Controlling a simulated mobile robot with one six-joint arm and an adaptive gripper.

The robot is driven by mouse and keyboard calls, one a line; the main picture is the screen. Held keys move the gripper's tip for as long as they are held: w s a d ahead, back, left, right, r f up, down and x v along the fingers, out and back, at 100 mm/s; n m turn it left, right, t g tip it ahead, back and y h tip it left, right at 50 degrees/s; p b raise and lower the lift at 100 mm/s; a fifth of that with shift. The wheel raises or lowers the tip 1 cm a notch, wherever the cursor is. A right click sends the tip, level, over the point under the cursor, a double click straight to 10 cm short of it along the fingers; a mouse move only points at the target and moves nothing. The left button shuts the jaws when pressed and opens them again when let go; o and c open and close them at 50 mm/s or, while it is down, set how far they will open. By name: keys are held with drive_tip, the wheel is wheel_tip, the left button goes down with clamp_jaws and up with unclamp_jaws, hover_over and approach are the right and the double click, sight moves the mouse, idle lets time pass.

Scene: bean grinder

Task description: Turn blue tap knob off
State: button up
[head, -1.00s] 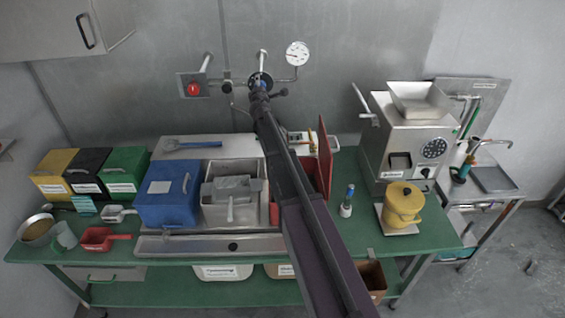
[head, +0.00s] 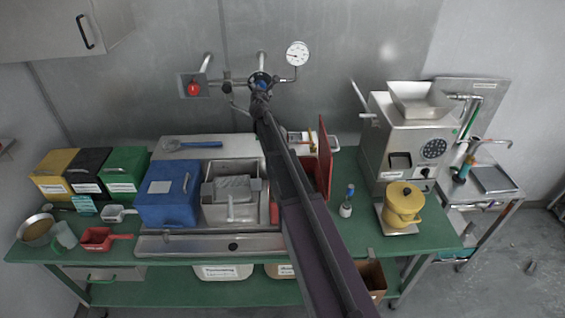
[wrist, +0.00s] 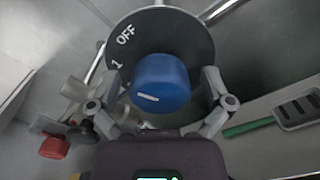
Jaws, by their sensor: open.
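The blue tap knob (head: 262,87) is on the wall pipe at the back, largely covered by my arm's end in the head view. In the wrist view the blue knob (wrist: 160,83) sits in front of a dark round dial (wrist: 188,34) marked "OFF" and "1". A white line on the knob's face lies at its lower left, away from the "OFF" mark. My gripper (wrist: 162,76) is open, with one finger on each side of the knob. Small gaps seem to show between fingers and knob; contact cannot be told. In the head view my gripper (head: 260,94) is at the dial.
A red knob (head: 193,89) is on the pipe to the left, and a pressure gauge (head: 297,54) is to the upper right. A blue bin (head: 165,205) and a metal sink unit (head: 215,242) stand on the green table below. The steel grinder (head: 405,140) stands to the right.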

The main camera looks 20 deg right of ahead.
drive_tip(key=n, duration=0.4)
drive_tip(key=shift+n, duration=0.3)
drive_tip(key=n, duration=0.4)
drive_tip(key=shift+a, duration=0.1)
drive_tip(key=v, duration=1.4)
drive_tip(key=s+d+f+m+g+h+b, duration=0.1)
drive_tip(key=s+f+m+g+b, duration=0.3)
drive_tip(key=s+f+m+g, duration=0.5)
drive_tip(key=shift+s+d+f+m+g+h, duration=0.4)
drive_tip(key=shift+s+d+f+m, duration=0.45)
drive_tip(key=shift+s+f+m, duration=3.95)
drive_tip(key=w+r+m, duration=0.3)
drive_tip(key=shift+w+r, duration=0.15)
